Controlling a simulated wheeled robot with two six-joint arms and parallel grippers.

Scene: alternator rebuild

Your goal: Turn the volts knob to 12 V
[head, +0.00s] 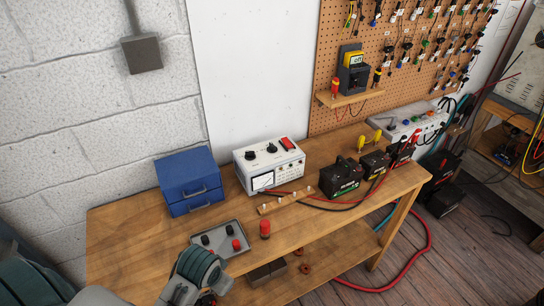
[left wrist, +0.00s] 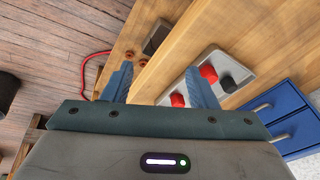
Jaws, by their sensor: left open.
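The white meter box (head: 270,176) stands at the back of the wooden bench in the head view, with a dial window on its front. Two black knobs sit on its top, a left one (head: 250,155) and a right one (head: 271,148), beside a red switch (head: 287,143). Their labels and pointer settings are too small to read. My left gripper (left wrist: 158,68) is open and empty in the left wrist view. In the head view my left wrist is low at the bench's front edge, well short of the box. My right gripper is not in view.
A grey tray (head: 239,258) with red and black parts lies in front of the box. A blue drawer unit (head: 190,180) stands left of it. The bench's left end is clear.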

